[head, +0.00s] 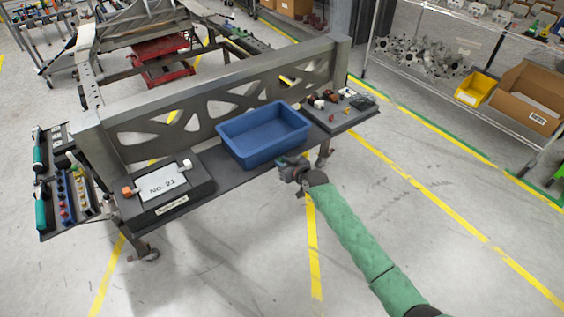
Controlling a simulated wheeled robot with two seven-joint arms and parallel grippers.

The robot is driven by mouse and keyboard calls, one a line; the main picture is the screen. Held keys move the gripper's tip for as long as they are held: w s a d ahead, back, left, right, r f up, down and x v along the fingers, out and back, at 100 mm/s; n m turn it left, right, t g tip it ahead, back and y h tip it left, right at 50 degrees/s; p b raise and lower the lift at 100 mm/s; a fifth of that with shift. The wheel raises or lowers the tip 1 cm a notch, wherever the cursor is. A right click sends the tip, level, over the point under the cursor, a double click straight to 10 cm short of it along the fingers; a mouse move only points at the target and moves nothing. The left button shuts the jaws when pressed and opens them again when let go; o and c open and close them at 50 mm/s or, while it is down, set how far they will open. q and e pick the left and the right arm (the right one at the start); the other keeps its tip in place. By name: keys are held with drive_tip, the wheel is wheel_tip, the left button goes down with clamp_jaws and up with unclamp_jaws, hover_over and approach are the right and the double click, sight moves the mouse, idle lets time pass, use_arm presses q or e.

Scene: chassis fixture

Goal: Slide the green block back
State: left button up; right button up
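No green block shows clearly in the head view. A small dark green item (362,102) lies at the right end of the grey fixture shelf, but its shape is too small to make out. My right gripper (286,163) is at the front edge of the shelf, just below and right of the blue bin (262,150). It is well left of the dark green item and apart from it. Its fingers are too small and dark to tell whether they are open or shut. My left gripper is not in view.
A box marked No. 21 (161,183) sits on the shelf's left end. Small dark red and white parts (325,99) lie at its right end. The perforated chassis beam (230,100) stands behind the bin. Floor in front is clear; a parts rack (470,75) stands right.

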drive_tip(key=o, duration=0.4)
drive_tip(key=shift+o, duration=0.2)
drive_tip(key=s+d+r+p, duration=0.1)
drive_tip(key=r+p, duration=0.1)
drive_tip(key=s+d+r+p, duration=0.1)
drive_tip(key=s+r+p, duration=0.1)
drive_tip(key=shift+s+d, duration=0.15)
idle(0.4)
idle(0.4)
